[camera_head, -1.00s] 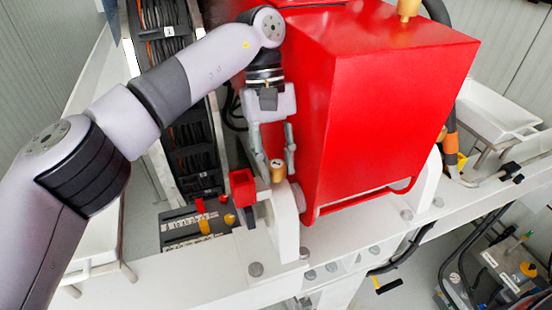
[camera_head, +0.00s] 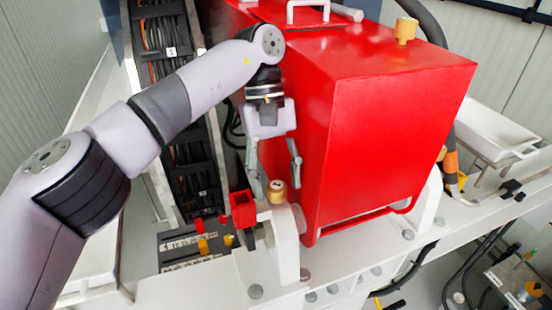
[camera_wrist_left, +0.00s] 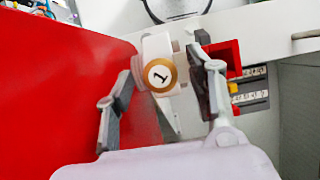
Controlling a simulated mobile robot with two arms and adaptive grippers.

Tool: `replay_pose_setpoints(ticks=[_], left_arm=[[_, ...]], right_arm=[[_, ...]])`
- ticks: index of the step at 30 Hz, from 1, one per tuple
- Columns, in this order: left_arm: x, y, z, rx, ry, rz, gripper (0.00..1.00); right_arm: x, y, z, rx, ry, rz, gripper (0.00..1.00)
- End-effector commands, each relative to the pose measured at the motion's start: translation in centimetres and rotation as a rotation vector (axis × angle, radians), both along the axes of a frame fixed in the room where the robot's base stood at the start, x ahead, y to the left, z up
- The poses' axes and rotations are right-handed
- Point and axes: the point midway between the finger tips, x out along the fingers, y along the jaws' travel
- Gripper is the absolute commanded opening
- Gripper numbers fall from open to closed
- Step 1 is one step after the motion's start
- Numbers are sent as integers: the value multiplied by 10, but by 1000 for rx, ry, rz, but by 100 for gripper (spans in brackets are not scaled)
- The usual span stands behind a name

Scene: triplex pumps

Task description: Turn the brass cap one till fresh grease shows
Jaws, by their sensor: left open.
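The brass cap one (camera_head: 277,190) is a short round cap standing on a white upright beside the red pump housing. In the left wrist view its pale top with a "1" (camera_wrist_left: 160,75) faces the camera. My left gripper (camera_head: 278,183) is open and points down at the cap, with one finger on each side of it. No grease is visible around the cap. My right gripper is not in view.
The big red housing (camera_head: 390,130) stands close on the right of the gripper. A small red block (camera_head: 242,210) sits just left of the cap. A cable tray (camera_head: 185,140) runs behind my arm. Another brass-coloured fitting (camera_head: 405,31) is on top of the housing.

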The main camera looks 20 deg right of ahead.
Motion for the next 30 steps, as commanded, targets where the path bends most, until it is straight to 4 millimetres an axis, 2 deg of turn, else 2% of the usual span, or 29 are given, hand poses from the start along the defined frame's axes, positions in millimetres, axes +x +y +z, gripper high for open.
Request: replay_pose_setpoints(ticks=[6, 10, 19, 30], left_arm=[[0, -1, 46, 0, -7, 1, 50], [1, 0, 68, 0, -8, 3, 50], [0, 0, 87, -1, -2, 0, 50], [0, 0, 90, -2, -1, 0, 50]], right_arm=[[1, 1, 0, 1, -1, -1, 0], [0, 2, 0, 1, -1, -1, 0], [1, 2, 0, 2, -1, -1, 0], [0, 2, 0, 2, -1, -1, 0]])
